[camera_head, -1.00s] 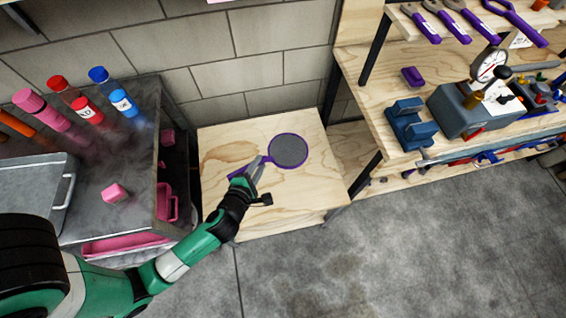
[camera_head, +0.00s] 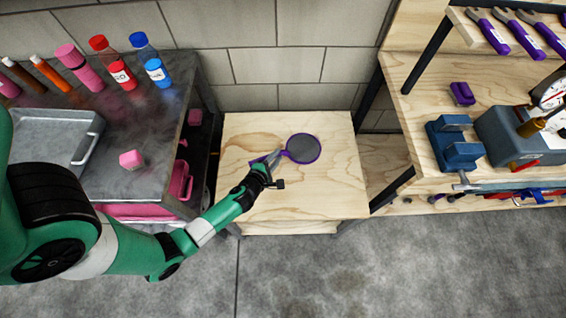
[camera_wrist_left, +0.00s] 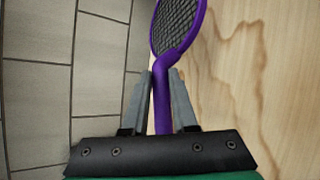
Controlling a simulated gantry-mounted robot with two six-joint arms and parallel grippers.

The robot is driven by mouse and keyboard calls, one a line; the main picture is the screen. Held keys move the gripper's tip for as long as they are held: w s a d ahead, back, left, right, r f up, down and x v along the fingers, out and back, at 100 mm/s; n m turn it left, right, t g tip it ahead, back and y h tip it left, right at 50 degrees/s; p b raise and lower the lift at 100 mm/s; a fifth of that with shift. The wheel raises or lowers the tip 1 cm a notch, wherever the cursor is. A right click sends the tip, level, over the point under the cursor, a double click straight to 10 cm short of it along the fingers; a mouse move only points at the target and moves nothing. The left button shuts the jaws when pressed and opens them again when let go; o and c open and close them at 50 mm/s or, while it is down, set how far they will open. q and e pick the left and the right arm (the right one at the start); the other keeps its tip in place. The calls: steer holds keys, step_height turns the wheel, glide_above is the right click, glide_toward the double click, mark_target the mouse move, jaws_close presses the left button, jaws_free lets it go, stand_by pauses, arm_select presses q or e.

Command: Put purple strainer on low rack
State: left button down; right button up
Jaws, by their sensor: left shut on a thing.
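The purple strainer (camera_head: 303,148) has a round dark mesh and a purple rim and handle. It is over the small wooden table (camera_head: 320,195) in the middle of the head view. My left gripper (camera_head: 271,163) is shut on its handle. In the left wrist view the strainer (camera_wrist_left: 178,25) points away from me, with its handle between the two fingers of the gripper (camera_wrist_left: 163,85). I cannot tell whether the strainer touches the wood or hangs just above it. My right gripper is not in view.
A lower wooden shelf (camera_head: 385,155) lies between.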

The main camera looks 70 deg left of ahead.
arm_select(q)
steer(key=f, duration=0.1)
steer(key=w+a+f+b, duration=0.1)
steer(key=w+f+b, duration=0.1)
steer(key=f, duration=0.1)
steer(key=shift+a+f, duration=0.1)
steer(key=shift+a, duration=0.05)
steer(key=shift+w+a+f, duration=0.1)
steer(key=shift+w, duration=0.15)
steer(key=shift+a+b, duration=0.1)
steer(key=shift+b, duration=0.2)
steer(key=f+b, duration=0.2)
steer(key=b, duration=0.1)
steer(key=f+b, duration=0.1)
steer(key=f, duration=0.1)
steer(key=shift+w+a, duration=0.15)
steer(key=shift+w, duration=0.2)
steer(key=shift+r, duration=0.1)
steer(key=c, duration=0.7)
jaws_free()
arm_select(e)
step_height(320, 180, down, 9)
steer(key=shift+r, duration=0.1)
